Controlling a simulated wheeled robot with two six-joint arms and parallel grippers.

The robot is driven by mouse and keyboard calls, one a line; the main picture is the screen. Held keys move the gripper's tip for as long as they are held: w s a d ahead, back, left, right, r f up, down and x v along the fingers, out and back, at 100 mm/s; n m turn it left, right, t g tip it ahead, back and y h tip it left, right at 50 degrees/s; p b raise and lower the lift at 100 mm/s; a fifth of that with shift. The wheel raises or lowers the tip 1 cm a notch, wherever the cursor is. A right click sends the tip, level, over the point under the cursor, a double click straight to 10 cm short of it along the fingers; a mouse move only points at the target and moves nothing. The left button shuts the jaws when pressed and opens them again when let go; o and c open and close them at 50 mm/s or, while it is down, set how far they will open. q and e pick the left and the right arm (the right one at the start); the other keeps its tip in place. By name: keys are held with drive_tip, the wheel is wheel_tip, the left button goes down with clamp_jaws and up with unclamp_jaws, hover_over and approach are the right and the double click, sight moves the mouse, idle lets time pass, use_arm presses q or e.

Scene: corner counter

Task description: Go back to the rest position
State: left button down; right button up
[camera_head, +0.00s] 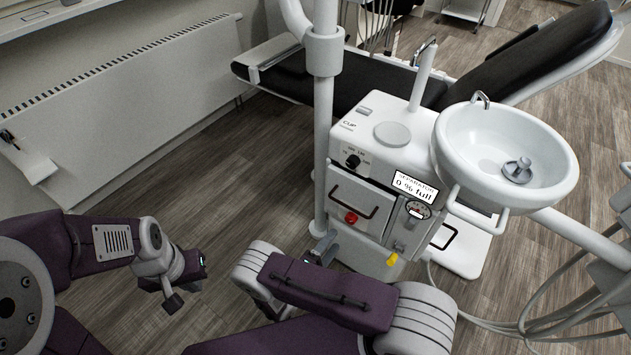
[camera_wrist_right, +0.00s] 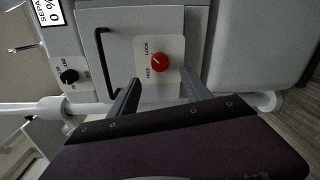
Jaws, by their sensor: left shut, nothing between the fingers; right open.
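My left gripper (camera_head: 172,298) hangs above the wood floor at the lower left, below the purple and grey left arm. It is shut with nothing in it. My right gripper (camera_head: 322,248) is by the lower front of the white dental unit (camera_head: 377,196), partly hidden behind my purple right arm. In the right wrist view its two fingers (camera_wrist_right: 160,80) are apart and empty. They point at the unit's front panel, one to each side of and below the red knob (camera_wrist_right: 160,62), which is marked FREE and LOCK. I cannot tell whether they touch the panel.
A white pole (camera_head: 324,130) stands at the unit's left. A white basin (camera_head: 505,150) is on its right, with hoses (camera_head: 560,300) below. A dark dental chair (camera_head: 370,80) is behind. A radiator (camera_head: 120,110) lines the left wall. Open floor (camera_head: 215,210) lies between.

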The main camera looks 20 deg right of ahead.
drive_tip(key=s+d+r+m+g+y, duration=0.4)
drive_tip(key=s+r+m+g+y, duration=0.35)
drive_tip(key=s+r+g, duration=0.55)
drive_tip(key=w+a+r+m+t+y+p, duration=0.1)
drive_tip(key=a+r+y+p, duration=0.1)
drive_tip(key=r+p, duration=0.9)
drive_tip(key=w+a+r+m+t+y+p, duration=0.1)
drive_tip(key=r+y+p, duration=0.3)
drive_tip(key=r+p, duration=0.8)
wheel_tip(320, 180, up, 5)
drive_tip(key=shift+w+a+r+m+t, duration=0.2)
drive_tip(key=shift+w+a+m+t, duration=0.15)
drive_tip(key=shift+w+a+t, duration=0.2)
drive_tip(key=shift+d+f, duration=0.1)
